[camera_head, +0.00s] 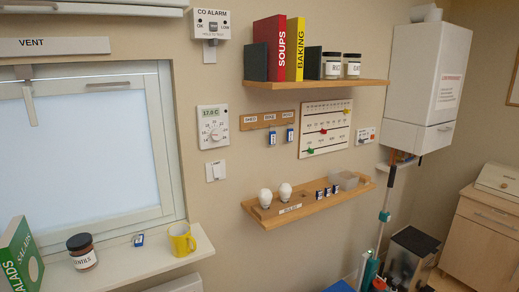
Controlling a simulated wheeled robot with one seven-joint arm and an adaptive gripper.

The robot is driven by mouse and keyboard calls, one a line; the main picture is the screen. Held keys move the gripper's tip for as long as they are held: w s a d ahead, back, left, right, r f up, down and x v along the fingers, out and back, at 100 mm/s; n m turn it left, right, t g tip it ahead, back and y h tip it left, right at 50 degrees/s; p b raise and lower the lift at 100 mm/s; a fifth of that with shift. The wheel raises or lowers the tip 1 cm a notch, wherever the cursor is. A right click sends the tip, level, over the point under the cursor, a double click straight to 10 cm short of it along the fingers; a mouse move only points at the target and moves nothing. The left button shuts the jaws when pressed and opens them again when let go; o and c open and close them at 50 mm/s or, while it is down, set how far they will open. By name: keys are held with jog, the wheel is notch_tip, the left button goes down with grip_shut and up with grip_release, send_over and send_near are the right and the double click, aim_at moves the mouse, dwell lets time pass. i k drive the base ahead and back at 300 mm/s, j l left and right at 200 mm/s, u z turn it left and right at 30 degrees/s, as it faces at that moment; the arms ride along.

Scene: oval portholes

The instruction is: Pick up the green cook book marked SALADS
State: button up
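The green cook book marked SALADS (24,258) stands on the white window sill at the lower left. Its spine and green cover with a pale design show, and the left picture edge cuts off part of it. It looks upright and slightly turned. My gripper is not in view, so its distance from the book cannot be told.
On the sill (125,262), a dark-lidded jar (82,251) stands right of the book, then a small blue-and-white item (138,240) and a yellow mug (182,240). The window (85,165) is behind. An upper shelf (320,83) holds the red SOUPS and yellow BAKING books.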

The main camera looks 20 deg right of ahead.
aim_at(21, 261)
jog(key=u, duration=1.5)
